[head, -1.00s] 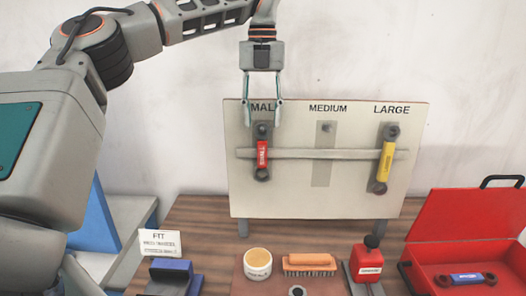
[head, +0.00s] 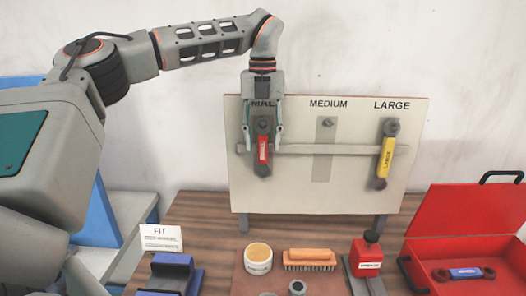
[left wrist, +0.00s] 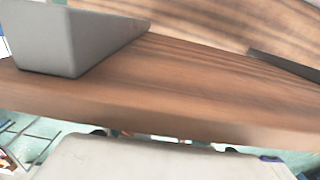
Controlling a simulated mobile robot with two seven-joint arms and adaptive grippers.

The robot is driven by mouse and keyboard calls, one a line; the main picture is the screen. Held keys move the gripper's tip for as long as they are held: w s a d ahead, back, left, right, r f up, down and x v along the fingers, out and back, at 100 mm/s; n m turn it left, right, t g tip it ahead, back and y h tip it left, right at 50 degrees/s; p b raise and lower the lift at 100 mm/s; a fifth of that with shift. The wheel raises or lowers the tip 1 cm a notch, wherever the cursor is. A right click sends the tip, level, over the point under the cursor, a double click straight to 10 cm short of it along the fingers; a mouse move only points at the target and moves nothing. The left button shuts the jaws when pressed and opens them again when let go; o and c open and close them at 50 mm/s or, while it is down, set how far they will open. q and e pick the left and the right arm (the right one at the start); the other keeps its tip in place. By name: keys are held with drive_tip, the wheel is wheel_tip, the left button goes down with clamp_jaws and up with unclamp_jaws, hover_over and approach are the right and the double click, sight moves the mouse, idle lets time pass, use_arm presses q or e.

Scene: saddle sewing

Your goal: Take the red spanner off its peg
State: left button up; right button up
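The red spanner (head: 263,150) hangs upright on the board under the partly covered SMALL label, in the head view. My left gripper (head: 263,140) has come down in front of it from above. Its two fingers are apart, one on each side of the spanner's upper part, with a visible gap on both sides. The gripper is open and holds nothing. The peg and the top of the spanner are partly hidden by the gripper. The left wrist view does not show the spanner. My right gripper is not in view.
The board (head: 225,190) also carries a yellow spanner (head: 386,158) under LARGE; the MEDIUM place is empty. A horizontal bar (head: 330,149) crosses it. Below stand a round tin (head: 258,258), a brush (head: 310,260) and a red toolbox (head: 470,220) holding a blue spanner (head: 466,274).

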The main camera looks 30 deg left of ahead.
sight(262, 140)
use_arm(q)
drive_tip(key=c, duration=0.9)
drive_tip(key=shift+o, duration=0.2)
drive_tip(key=shift+s+d+r, duration=0.15)
drive_tip(key=shift+s+r, duration=0.05)
drive_tip(key=shift+r, duration=0.05)
drive_tip(key=shift+s, duration=0.15)
drive_tip(key=shift+s+d+r, duration=0.15)
drive_tip(key=shift+s+d, duration=0.1)
drive_tip(key=shift+s, duration=0.1)
drive_tip(key=shift+s+d+r+b, duration=0.1)
drive_tip(key=shift+s+d+b, duration=0.4)
drive_tip(key=shift+s, duration=0.35)
